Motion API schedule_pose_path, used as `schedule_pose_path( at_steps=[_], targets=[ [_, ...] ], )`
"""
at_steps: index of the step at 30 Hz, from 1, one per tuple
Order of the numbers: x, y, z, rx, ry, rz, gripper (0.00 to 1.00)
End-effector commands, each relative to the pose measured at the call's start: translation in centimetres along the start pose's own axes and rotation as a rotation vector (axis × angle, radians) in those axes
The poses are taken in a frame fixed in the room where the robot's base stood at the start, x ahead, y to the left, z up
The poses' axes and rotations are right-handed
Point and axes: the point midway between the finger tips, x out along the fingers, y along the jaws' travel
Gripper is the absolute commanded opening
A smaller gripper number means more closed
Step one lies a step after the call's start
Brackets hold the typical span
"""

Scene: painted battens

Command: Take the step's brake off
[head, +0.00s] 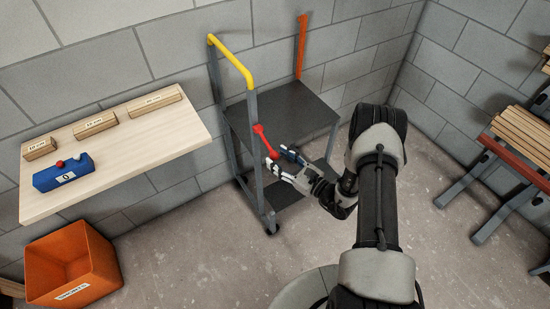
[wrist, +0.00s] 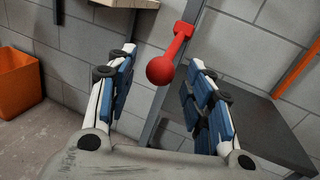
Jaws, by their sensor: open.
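The step (head: 285,108) is a grey frame with dark treads and a yellow rail, standing against the back wall. Its red brake lever (head: 264,139) is on the near post. The lever slants down to a round red knob (head: 274,155). My gripper (head: 281,164) is open and empty, close to the knob. In the wrist view the knob (wrist: 160,71) shows between the two blue-padded fingers (wrist: 163,62), near their tips, with a gap on each side. I cannot tell whether the knob lies fully between the fingertips in depth.
A wooden shelf (head: 180,127) at left carries labelled wooden blocks (head: 95,125) and a blue box (head: 63,173) with a red button. An orange bin (head: 72,268) stands below. Racks with wooden battens (head: 525,130) stand at right. The floor between is clear.

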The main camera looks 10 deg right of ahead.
Motion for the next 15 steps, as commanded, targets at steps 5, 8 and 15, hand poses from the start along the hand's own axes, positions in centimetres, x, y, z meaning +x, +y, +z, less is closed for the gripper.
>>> schedule_pose_path(
  at_steps=[5,8,15],
  targets=[
    [2.0,0.0,-0.1,-0.001,0.001,0.001,0.48],
    [2.4,0.0,0.0,-0.001,0.001,0.0,0.48],
    [2.5,0.0,0.0,0.0,0.001,-0.001,0.48]
  ],
)
